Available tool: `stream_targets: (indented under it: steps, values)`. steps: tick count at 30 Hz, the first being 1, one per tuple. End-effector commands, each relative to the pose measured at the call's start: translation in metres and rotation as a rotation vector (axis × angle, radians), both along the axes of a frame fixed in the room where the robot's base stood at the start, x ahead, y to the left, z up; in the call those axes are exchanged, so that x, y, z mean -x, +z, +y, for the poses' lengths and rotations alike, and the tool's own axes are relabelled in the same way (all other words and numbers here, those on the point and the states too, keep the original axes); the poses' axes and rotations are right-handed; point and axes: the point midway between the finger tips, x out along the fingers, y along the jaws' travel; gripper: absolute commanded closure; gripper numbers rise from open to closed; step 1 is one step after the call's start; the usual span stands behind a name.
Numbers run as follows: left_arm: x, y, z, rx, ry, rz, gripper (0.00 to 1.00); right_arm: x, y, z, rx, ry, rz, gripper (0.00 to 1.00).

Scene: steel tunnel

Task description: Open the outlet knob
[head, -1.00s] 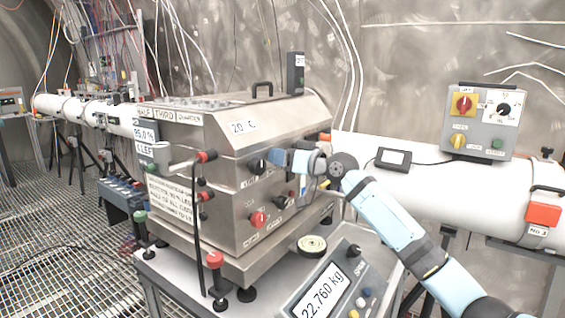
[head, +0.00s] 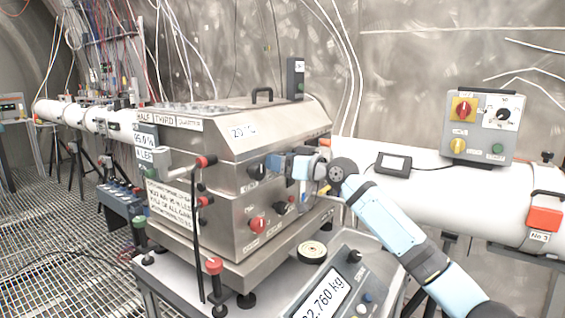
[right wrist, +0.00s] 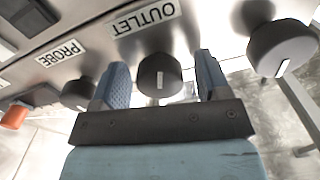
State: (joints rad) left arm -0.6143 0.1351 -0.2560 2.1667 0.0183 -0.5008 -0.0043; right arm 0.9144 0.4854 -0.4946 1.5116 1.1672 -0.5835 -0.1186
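The outlet knob (right wrist: 160,77) is a round black knob with a pale mark, beside the OUTLET label (right wrist: 146,18), which reads upside down in the right wrist view. My right gripper (right wrist: 161,66) is open, with one blue finger on each side of this knob and a visible gap on both sides. In the head view my right gripper (head: 277,163) is at the front of the steel box (head: 232,195) and hides the outlet knob there. My left gripper is not in view.
In the right wrist view, the probe knob (right wrist: 78,93) and a larger black knob (right wrist: 282,48) flank the outlet knob. A red knob (head: 258,225) sits lower on the box. A scale display (head: 325,291) stands below my arm. A white pipe (head: 435,190) runs behind.

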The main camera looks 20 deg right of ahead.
Motion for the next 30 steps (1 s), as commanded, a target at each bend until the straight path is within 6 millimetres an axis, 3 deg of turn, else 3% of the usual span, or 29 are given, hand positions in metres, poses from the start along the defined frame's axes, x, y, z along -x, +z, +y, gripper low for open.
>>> stream_targets:
  steps: [8,21,30]
  values:
    - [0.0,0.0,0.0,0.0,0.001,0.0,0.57,0.01,-0.001,-0.009,0.002,-0.002,0.0,0.31]
    - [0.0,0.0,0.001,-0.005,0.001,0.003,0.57,0.084,-0.001,-0.066,0.003,-0.002,0.001,0.31]
    - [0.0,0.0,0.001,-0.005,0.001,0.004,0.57,0.108,0.0,-0.084,0.001,0.0,0.0,0.31]
